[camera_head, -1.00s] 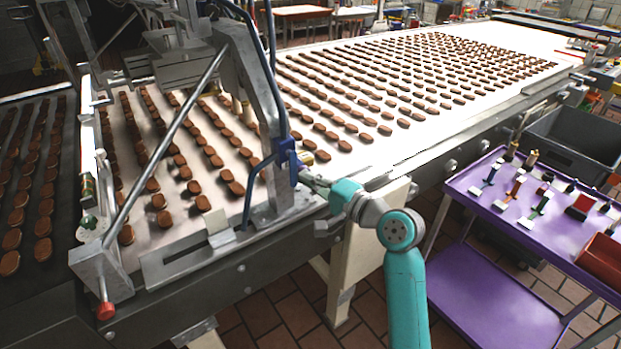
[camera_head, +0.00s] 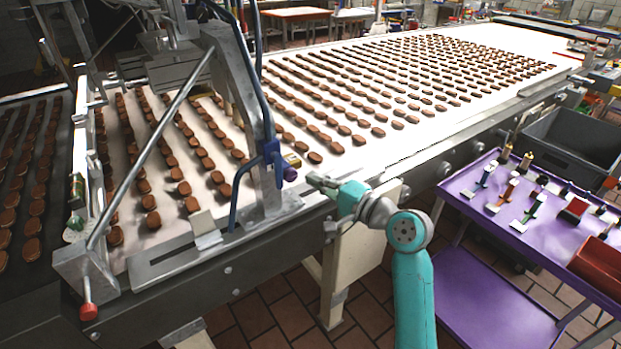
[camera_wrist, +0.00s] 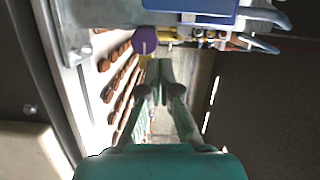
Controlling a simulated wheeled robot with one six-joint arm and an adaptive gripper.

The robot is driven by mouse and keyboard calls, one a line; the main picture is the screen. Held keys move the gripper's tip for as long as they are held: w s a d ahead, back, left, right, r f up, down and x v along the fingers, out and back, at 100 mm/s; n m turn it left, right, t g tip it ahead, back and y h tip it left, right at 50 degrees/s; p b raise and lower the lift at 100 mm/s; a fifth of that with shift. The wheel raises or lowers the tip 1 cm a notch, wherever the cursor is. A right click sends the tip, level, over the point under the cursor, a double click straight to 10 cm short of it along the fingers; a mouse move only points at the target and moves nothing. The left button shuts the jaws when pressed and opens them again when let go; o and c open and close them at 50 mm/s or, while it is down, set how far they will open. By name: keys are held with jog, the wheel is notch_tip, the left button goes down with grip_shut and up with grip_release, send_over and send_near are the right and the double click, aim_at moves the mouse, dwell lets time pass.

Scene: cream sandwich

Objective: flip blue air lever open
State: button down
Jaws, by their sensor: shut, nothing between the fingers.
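The blue air lever part (camera_head: 272,152) is mounted on the metal upright at the near side of the conveyor. A purple knob (camera_head: 290,174) sits at its lower right. In the wrist view the blue part (camera_wrist: 205,5) is cut by the top edge, and the purple knob (camera_wrist: 145,40) hangs left of my fingers. My gripper (camera_head: 313,180) is shut and empty, a short way right of the purple knob and seemingly apart from it. In the wrist view my gripper (camera_wrist: 160,68) points up the picture, with its fingertips close together. Whether the lever is open or shut I cannot tell.
The conveyor belt (camera_head: 480,105) carries rows of brown biscuits. A slanted metal rod (camera_head: 155,150) and blue hoses (camera_head: 247,60) run around the upright. A purple cart (camera_head: 480,215) with small parts stands at the right. A grey bin (camera_head: 560,140) is behind it.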

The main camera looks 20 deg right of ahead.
jog(key=v, duration=0.7)
jog(key=shift+d, duration=0.35)
jog(key=shift+s+f, duration=0.15)
jog(key=s+a+f+h, duration=0.2)
jog(key=s+f+h, duration=0.6)
jog(key=s+f, duration=1.1)
jog(key=s+a+n+h, duration=0.1)
jog(key=s+n, duration=0.9)
jog(key=s, duration=1.5)
jog(key=shift+s+n, duration=0.3)
jog(key=shift+s, duration=0.05)
